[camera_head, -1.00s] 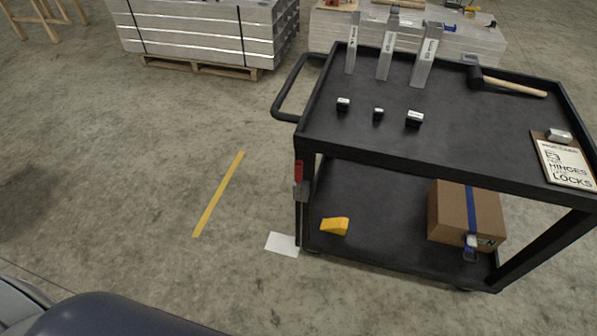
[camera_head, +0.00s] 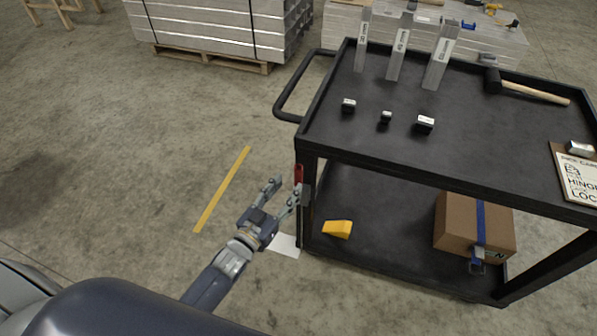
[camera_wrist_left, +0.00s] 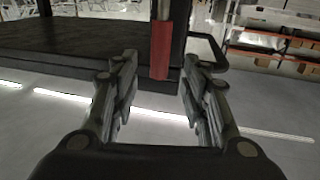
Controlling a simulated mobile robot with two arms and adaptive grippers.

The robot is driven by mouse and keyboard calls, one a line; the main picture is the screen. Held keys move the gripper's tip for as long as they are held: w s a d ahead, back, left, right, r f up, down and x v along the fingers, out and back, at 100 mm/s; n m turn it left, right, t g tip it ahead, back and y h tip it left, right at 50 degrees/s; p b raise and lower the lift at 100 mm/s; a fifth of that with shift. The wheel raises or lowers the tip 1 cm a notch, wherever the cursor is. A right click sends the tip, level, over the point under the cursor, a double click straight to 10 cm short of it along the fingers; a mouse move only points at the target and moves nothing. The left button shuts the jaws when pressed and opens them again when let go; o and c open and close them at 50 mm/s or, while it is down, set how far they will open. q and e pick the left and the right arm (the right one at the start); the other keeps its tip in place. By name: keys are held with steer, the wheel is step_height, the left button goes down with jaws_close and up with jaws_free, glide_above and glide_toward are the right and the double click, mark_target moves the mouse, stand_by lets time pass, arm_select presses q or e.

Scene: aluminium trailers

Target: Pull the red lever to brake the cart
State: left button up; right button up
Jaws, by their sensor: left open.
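The red lever (camera_head: 299,174) is upright on the near left leg of the black cart (camera_head: 420,150). My left gripper (camera_head: 285,188) is open and empty, just left of the lever in the head view, with one finger close to its lower part. In the left wrist view the lever (camera_wrist_left: 161,50) stands beyond and between the two open fingers (camera_wrist_left: 158,85). I cannot tell whether a finger touches it. The lever's lower end is partly hidden by the gripper in the head view. My right gripper is not in view.
The cart's handle (camera_head: 284,95) sticks out to the left above the gripper. A yellow wedge (camera_head: 338,229) and a cardboard box (camera_head: 455,225) are on the lower shelf. A white sheet (camera_head: 288,245) lies on the floor. The floor left of the cart is mostly clear.

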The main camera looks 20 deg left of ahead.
mark_target(296, 177)
arm_select(q)
steer(key=x, duration=0.7)
steer(key=shift+f, duration=0.1)
jaws_close()
